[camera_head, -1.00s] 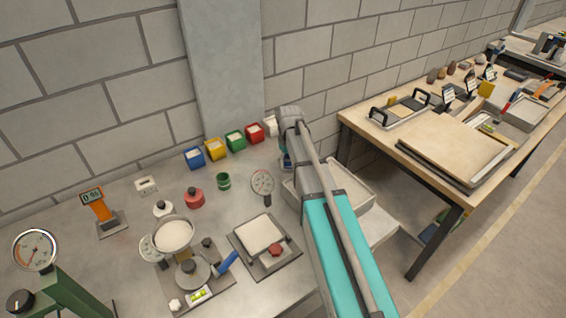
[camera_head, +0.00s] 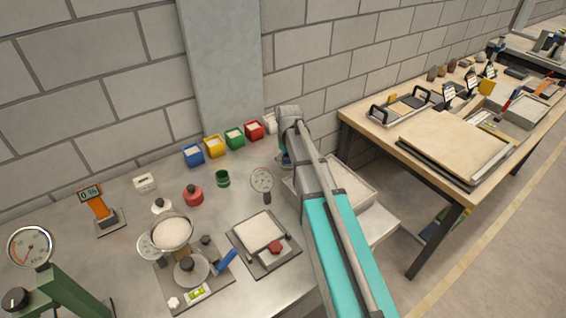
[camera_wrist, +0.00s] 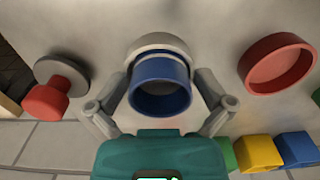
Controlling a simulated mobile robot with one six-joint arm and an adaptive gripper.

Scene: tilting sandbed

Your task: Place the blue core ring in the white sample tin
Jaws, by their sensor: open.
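In the wrist view the blue core ring (camera_wrist: 160,84) is between the two fingers of my gripper (camera_wrist: 160,92). The fingers are spread, one on each side of the ring. Whether either finger touches it is hard to tell. A round white rim (camera_wrist: 160,42), which looks like the white sample tin, shows just behind the blue ring. I cannot tell whether the ring sits inside the tin or over it. In the head view my arm hides the ring and most of the gripper.
A red ring (camera_wrist: 278,63) lies to the right in the wrist view, and a red-knobbed grey disc (camera_wrist: 55,85) to the left. Coloured bins, such as the blue bin (camera_head: 193,155), line the wall. A pale tray (camera_head: 350,190) is beside my arm.

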